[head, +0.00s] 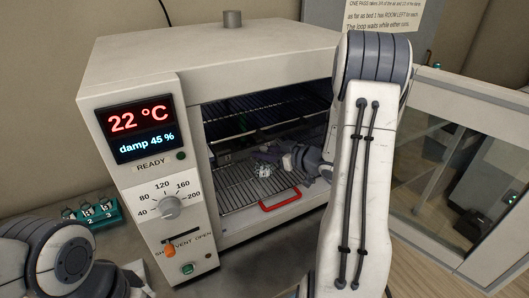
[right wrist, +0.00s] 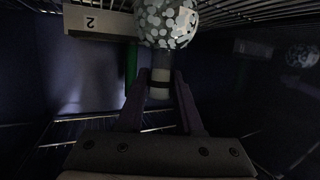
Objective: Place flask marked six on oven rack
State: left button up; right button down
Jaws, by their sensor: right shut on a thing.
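The oven (head: 220,50) stands open in the head view, with wire racks inside. My right arm reaches in over the lower rack (head: 240,195). My right gripper (right wrist: 160,82) is shut on the narrow neck of a round flask (right wrist: 166,22) with a pale speckled bulb. In the right wrist view, which looks upside down, the bulb is close to the rack wires; I cannot tell if it touches. The flask (head: 264,171) also shows small over the lower rack in the head view. Its number is not readable. My left gripper is out of view.
A tag marked 2 (right wrist: 92,22) and a green upright (right wrist: 131,68) are beside the flask. A red handle (head: 281,199) fronts the lower rack. The open glazed door (head: 440,150) is at right. A teal numbered holder (head: 92,216) stands left of the oven.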

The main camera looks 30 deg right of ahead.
jog(key=shift+f, duration=0.15)
jog(key=c, duration=0.6)
grip_release()
jog(key=shift+o, duration=0.2)
jog(key=shift+r, duration=0.2)
jog(key=v, duration=1.2)
jog(key=shift+s+d, duration=0.1)
jog(key=shift+s, duration=0.05)
